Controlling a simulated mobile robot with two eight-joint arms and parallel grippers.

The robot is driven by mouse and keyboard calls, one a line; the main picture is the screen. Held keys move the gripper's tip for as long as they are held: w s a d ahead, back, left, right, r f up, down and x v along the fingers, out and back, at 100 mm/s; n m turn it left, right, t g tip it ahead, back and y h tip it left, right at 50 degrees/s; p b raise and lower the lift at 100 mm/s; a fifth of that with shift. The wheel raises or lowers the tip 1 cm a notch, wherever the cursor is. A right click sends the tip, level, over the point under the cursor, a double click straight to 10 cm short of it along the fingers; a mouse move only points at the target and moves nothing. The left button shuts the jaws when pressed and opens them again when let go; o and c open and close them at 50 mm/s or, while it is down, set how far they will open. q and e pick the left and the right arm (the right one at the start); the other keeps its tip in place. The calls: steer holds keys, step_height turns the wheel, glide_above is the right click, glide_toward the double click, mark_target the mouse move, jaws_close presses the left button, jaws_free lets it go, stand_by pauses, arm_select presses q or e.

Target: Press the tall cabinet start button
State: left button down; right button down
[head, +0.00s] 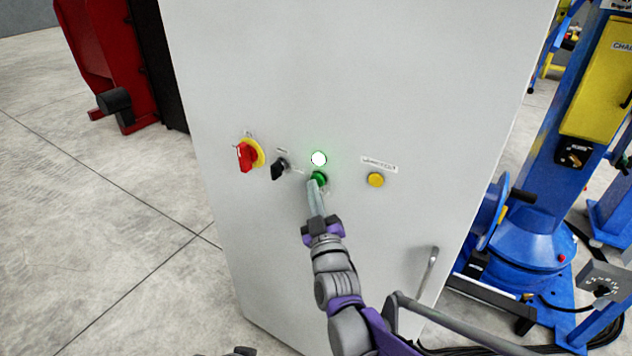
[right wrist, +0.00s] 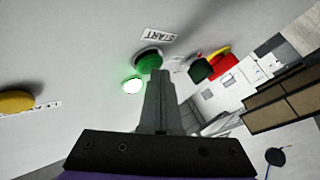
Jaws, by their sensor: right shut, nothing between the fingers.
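The tall grey-white cabinet (head: 350,70) stands upright in the middle of the head view. Its green start button (head: 320,178) sits just below a bright, lit green-white lamp (head: 318,158). My right gripper (head: 315,184) is shut and empty, with its fingertips at the button and partly covering it. In the right wrist view the green button (right wrist: 149,60), beside a START label (right wrist: 160,34), shows at the tips of my right gripper (right wrist: 157,76). The lit lamp (right wrist: 132,86) is just beside them. I cannot tell whether the button is pushed in.
On the cabinet are a red and yellow rotary switch (head: 248,154), a black selector (head: 279,169), a yellow button (head: 376,180) and a door handle (head: 429,272). A blue machine (head: 530,215) stands to the right. Open concrete floor (head: 90,230) lies to the left.

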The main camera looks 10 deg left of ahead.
steer(key=shift+s+a, duration=0.25)
steer(key=shift+s, duration=0.5)
steer(key=s, duration=0.1)
steer(key=s+a+b, duration=0.1)
steer(key=s, duration=0.2)
steer(key=shift+s+a+b, duration=0.3)
steer(key=shift+s+a, duration=0.05)
steer(key=shift+a, duration=0.05)
steer(key=shift+d, duration=0.1)
